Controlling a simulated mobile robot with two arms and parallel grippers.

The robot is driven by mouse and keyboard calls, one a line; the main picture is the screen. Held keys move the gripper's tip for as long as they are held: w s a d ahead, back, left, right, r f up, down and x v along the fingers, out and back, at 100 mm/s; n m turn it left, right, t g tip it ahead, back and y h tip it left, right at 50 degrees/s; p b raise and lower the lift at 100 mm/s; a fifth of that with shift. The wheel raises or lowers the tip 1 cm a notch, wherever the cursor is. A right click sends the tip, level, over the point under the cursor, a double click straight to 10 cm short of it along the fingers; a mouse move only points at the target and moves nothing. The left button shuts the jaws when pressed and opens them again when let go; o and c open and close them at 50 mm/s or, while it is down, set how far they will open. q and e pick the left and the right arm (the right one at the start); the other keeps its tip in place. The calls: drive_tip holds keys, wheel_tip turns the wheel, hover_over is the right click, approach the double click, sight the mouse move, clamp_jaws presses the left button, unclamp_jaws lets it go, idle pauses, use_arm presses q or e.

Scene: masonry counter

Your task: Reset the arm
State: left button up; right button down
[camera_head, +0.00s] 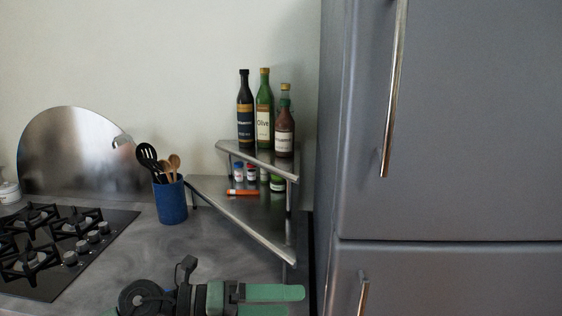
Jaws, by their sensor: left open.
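My left gripper (272,301) shows at the bottom of the head view, with its green fingers pointing right. Its two fingers are apart and nothing shows between them. It is over the front part of the grey counter (190,246), in front of the corner shelf, and appears clear of the things there. The lower finger is partly cut off by the picture's bottom edge. My right gripper is not in view.
A metal corner shelf (245,222) holds several bottles and small jars. A blue utensil holder (171,202) stands left of it. A gas hob (58,242) is at the left. A tall grey fridge (450,130) fills the right side.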

use_arm(q)
drive_tip(key=w+a+r+n+t+y, duration=0.2)
drive_tip(key=a+r+n+t, duration=0.15)
drive_tip(key=n+t, duration=0.55)
drive_tip(key=w+a+r+n+t+y, duration=0.25)
drive_tip(key=a+n+t, duration=0.25)
drive_tip(key=n+t, duration=0.45)
drive_tip(key=s+a+f+n+g+y, duration=0.3)
drive_tip(key=a+f+n+g+y, duration=0.2)
drive_tip(key=a+f+n+y, duration=0.75)
drive_tip(key=s+f+n+g, duration=0.6)
drive_tip(key=s+f, duration=0.4)
drive_tip(key=f, duration=0.4)
drive_tip(key=s+f+g+h, duration=0.1)
drive_tip(key=s+f+g, duration=0.2)
drive_tip(key=s, duration=0.4)
drive_tip(key=s+f+g, duration=0.4)
drive_tip(key=s, duration=0.3)
drive_tip(key=s+f+g, duration=0.1)
drive_tip(key=s+f, duration=0.2)
drive_tip(key=f, duration=2.5)
drive_tip(key=s+a+f+g, duration=0.1)
drive_tip(key=s+a+f, duration=0.1)
drive_tip(key=s+f, duration=1.2)
drive_tip(key=shift+s, duration=1)
